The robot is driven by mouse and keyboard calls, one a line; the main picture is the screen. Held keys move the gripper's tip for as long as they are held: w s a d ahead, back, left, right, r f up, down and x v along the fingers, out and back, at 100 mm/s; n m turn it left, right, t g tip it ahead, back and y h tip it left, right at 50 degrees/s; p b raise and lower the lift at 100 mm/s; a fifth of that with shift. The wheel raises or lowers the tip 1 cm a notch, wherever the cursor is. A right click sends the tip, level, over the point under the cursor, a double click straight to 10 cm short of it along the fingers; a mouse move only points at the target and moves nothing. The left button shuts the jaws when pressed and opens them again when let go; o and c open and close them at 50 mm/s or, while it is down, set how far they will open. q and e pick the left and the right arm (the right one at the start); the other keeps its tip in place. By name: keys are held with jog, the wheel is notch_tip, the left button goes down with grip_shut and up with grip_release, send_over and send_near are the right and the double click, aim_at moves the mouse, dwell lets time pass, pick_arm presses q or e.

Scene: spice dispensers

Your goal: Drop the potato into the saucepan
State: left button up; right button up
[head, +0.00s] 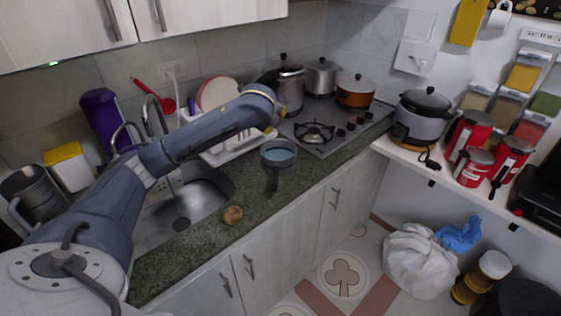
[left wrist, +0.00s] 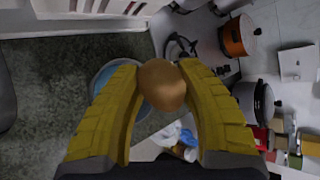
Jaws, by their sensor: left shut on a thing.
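My left gripper (head: 274,124) hangs above the counter, just over the saucepan (head: 265,160), with its fingers pointing down. In the left wrist view its two yellow fingers (left wrist: 159,72) are shut on a smooth brown potato (left wrist: 162,86) held between the tips. The saucepan, grey with a bluish inside, stands on the counter with its handle towards the front edge. It also shows in the left wrist view (left wrist: 143,110), below and partly behind the left finger and the potato. In the head view the held potato is not clearly visible. My right gripper is not in view.
A round brown item (head: 233,215) lies on the counter by the front edge, beside the sink (head: 160,225). A white dish rack (head: 225,152) stands behind the saucepan. The stove (head: 325,140) with several pots is at the back right.

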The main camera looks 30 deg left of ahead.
pick_arm(q)
jog(key=shift+f, duration=2.35)
jog(key=o, duration=1.3)
jog(key=shift+s+r, duration=0.1)
jog(key=v, duration=1.1)
jog(key=shift+s+r, duration=0.15)
jog(key=shift+s, duration=0.25)
jog(key=shift+d, duration=0.15)
